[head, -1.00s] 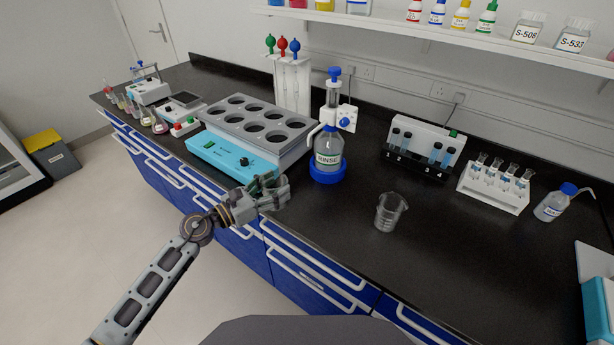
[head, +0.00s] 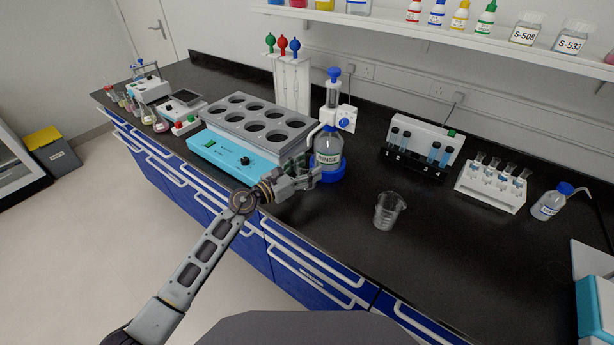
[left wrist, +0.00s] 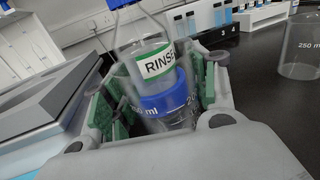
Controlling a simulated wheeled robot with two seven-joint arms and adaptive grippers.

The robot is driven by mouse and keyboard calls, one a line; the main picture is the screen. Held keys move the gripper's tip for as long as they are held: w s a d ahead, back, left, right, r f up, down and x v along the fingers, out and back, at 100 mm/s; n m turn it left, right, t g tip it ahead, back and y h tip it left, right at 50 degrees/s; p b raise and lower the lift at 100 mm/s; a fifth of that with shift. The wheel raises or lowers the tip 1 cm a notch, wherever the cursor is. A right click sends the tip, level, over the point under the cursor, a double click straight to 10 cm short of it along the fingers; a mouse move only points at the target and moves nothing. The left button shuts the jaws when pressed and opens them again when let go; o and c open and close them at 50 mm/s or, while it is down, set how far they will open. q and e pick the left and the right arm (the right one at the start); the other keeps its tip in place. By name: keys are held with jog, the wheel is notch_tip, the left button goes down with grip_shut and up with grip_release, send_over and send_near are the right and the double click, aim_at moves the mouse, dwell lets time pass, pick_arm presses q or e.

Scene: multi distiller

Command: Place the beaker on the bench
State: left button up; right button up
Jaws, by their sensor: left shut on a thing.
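My left gripper (head: 306,176) is shut on a clear glass beaker, which shows between the green finger pads in the left wrist view (left wrist: 176,120). Its printed "ml" marks show in front of the rinse bottle. In the head view the fingers largely hide this beaker. The gripper is at the bench's front edge, just in front of the rinse bottle (head: 328,150) with its blue base; I cannot tell whether they touch. A second clear beaker (head: 389,211) stands upright and empty on the black bench (head: 330,225). My right gripper is not in view.
A grey multi-hole heating block with a light-blue front (head: 234,150) stands left of the gripper. A numbered cuvette unit (head: 420,148), a white tube rack (head: 492,187) and a wash bottle (head: 551,202) stand to the right. The bench around the standing beaker is clear.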

pick_arm(q)
jog(key=shift+w, duration=0.1)
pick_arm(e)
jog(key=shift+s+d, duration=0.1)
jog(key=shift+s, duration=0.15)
pick_arm(q)
jog(key=shift+d, duration=0.1)
jog(key=shift+f+b, duration=0.5)
jog(key=shift+f, duration=1.3)
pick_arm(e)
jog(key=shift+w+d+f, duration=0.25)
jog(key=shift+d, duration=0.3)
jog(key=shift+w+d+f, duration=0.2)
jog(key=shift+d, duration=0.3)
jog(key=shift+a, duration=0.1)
